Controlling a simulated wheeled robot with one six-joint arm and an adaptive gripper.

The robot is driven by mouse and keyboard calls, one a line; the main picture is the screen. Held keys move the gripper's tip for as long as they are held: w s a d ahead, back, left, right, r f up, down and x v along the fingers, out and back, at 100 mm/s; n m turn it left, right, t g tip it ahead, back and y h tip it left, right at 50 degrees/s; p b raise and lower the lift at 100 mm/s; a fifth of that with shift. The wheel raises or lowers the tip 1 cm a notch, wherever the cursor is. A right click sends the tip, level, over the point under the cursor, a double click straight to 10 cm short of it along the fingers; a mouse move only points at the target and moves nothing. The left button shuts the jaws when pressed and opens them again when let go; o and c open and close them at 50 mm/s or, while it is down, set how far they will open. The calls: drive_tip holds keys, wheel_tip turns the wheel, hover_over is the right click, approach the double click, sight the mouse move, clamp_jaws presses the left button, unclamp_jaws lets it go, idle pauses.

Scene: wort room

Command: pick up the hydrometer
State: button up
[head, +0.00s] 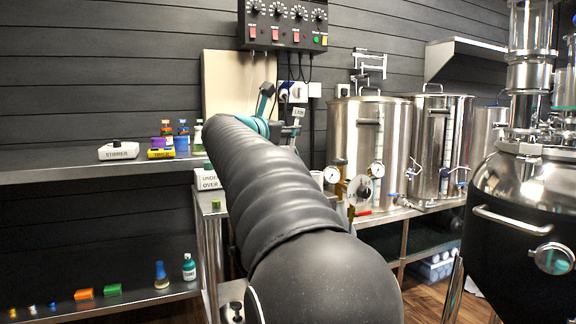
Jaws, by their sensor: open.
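I cannot make out a hydrometer in the head view. My grey-sleeved arm fills the middle of the picture and reaches away toward the bench at the back wall. Its far end, with teal and dark parts, shows small beyond the sleeve. My gripper's fingers cannot be made out there; the arm hides them and part of the bench behind.
A shelf (60,176) at left holds a white stirrer (119,151), a yellow box (161,154) and small bottles. A lower shelf (130,303) holds small blocks and two bottles. Steel kettles (368,140) and a dark-bodied vessel (520,235) stand at right.

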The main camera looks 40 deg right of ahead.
drive_tip(key=x, duration=0.4)
drive_tip(key=shift+w+d+f, duration=0.1)
drive_tip(key=shift+d+f, duration=0.05)
drive_tip(key=shift+d, duration=0.25)
clamp_jaws()
wheel_tip(320, 180, up, 10)
drive_tip(key=p, duration=0.4)
drive_tip(key=shift+p, duration=0.5)
